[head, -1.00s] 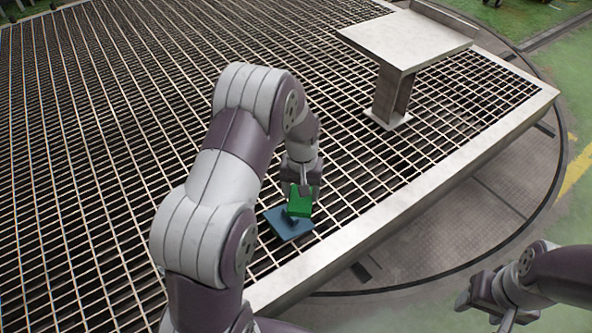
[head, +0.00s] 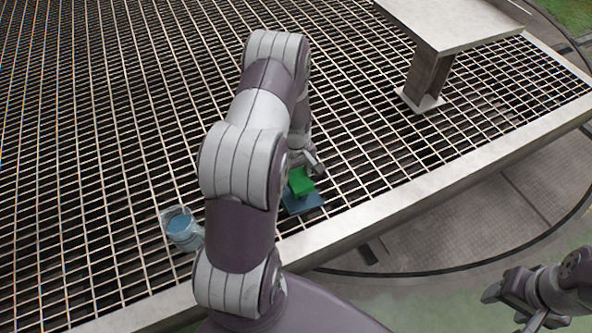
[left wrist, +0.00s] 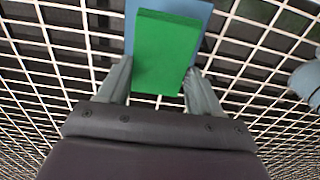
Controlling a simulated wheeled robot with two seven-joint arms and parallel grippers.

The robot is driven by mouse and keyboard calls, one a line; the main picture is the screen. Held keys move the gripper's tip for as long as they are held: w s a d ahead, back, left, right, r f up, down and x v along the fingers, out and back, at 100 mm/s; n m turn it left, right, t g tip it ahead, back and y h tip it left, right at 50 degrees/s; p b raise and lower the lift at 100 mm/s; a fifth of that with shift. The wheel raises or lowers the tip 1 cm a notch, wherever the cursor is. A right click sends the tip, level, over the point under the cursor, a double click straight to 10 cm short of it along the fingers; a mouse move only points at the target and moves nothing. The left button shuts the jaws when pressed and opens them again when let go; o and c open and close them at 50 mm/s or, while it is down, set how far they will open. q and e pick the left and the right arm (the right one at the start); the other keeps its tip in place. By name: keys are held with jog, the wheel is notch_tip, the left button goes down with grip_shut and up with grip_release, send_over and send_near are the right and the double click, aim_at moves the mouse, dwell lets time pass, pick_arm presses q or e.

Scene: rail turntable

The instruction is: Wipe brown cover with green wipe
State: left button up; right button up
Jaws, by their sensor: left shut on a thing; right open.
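My left gripper (head: 306,170) is shut on a green block-shaped wipe (head: 300,182), low over the grating. In the left wrist view the wipe (left wrist: 167,50) sits between the two fingers. A flat blue square piece (head: 303,203) lies on the grating under the wipe, and its edges also show around the wipe in the left wrist view (left wrist: 204,12). I cannot tell whether the wipe touches it. No brown cover is visible in these views. My right gripper (head: 508,300) is open and empty at the lower right, off the grating.
A metal stand with a flat top (head: 455,22) rises at the upper right. The grating (head: 90,120) is otherwise bare, with a pale raised front edge (head: 400,205).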

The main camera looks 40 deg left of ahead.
dwell(0.3)
pick_arm(q)
jog(key=shift+f+b, duration=0.4)
jog(key=shift+f, duration=0.9)
dwell(0.6)
